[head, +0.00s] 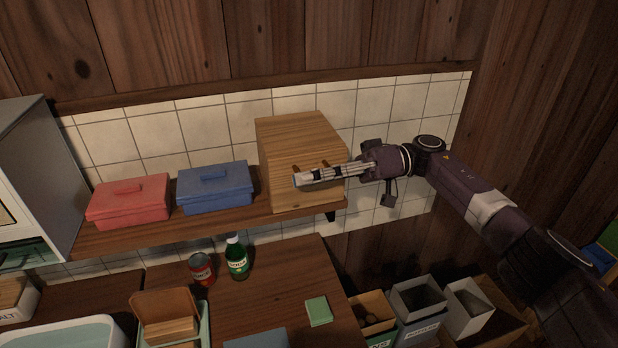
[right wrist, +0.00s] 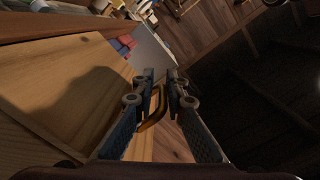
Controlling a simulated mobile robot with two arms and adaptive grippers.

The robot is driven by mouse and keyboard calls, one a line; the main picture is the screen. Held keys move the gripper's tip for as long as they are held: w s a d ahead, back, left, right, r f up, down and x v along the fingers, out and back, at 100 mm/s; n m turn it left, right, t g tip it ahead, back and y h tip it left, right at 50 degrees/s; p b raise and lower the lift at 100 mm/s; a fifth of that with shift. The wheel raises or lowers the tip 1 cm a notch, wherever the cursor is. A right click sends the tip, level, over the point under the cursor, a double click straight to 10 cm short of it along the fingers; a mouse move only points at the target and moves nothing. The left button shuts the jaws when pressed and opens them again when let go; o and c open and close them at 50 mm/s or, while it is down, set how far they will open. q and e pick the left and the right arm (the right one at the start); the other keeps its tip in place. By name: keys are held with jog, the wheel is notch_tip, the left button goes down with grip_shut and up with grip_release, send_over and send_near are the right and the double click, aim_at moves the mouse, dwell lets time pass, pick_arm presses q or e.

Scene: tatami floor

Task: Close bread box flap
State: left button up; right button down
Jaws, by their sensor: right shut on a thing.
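The wooden bread box (head: 298,133) stands at the right end of the wall shelf. Its front face, where the flap (head: 282,163) is, looks upright and about flush with the box; I cannot tell whether a small gap is left. My right gripper (head: 300,181) reaches across the front from the right, fingers pointing left. In the right wrist view, the two fingers (right wrist: 161,80) are shut on the curved wooden handle (right wrist: 153,112), close to the light wood panel (right wrist: 60,85). The fingers partly hide the handle and lower front in the head view. My left gripper is not in view.
A blue box (head: 214,190) and a red box (head: 129,203) stand left of the bread box on the shelf (head: 150,236). Below are a green bottle (head: 236,260), a can (head: 201,270) and a green block (head: 318,312). Open bins (head: 418,300) stand at lower right.

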aim_at(331, 165)
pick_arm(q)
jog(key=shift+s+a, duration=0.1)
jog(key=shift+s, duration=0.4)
pick_arm(e)
jog(key=shift+w+r, duration=0.25)
jog(key=shift+r, duration=0.5)
jog(key=c, duration=2.1)
grip_release()
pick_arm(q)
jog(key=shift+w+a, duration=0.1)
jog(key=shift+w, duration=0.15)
pick_arm(e)
jog(key=shift+d, duration=0.1)
jog(key=v, duration=0.4)
jog(key=shift+w+d, duration=0.1)
jog(key=v, duration=0.3)
jog(key=shift+d+f, duration=0.25)
jog(key=shift+f, duration=0.1)
